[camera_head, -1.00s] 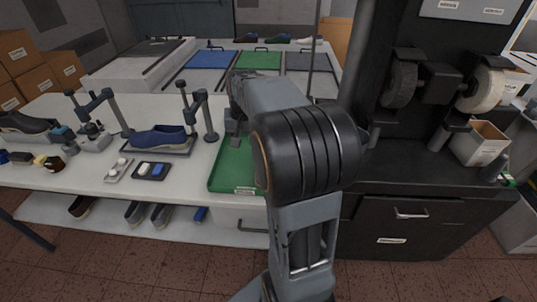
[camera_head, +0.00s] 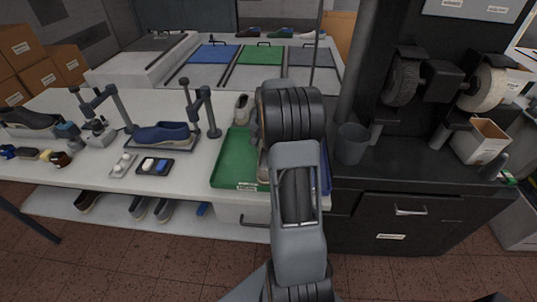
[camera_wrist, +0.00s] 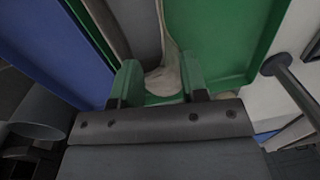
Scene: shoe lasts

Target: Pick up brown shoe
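In the wrist view, a shoe (camera_wrist: 147,35) with a brown-grey side, grey inside and pale beige edge lies in the green tray (camera_wrist: 225,20). My gripper (camera_wrist: 160,78) is open, with its two fingers either side of the shoe's near end. I cannot tell whether they touch it. In the head view, the green tray (camera_head: 232,165) is partly behind my arm, which hides my gripper. A beige sliver of the shoe (camera_head: 262,166) shows at the arm's left edge. Another pale shoe (camera_head: 242,106) stands at the tray's far end.
A blue tray (camera_head: 326,175) lies right of the green one, beside a grey cup (camera_head: 352,143) and the dark machine bench (camera_head: 430,170). A blue shoe on a stand (camera_head: 162,134) is to the left. Several shoes lie on the lower shelf (camera_head: 110,222).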

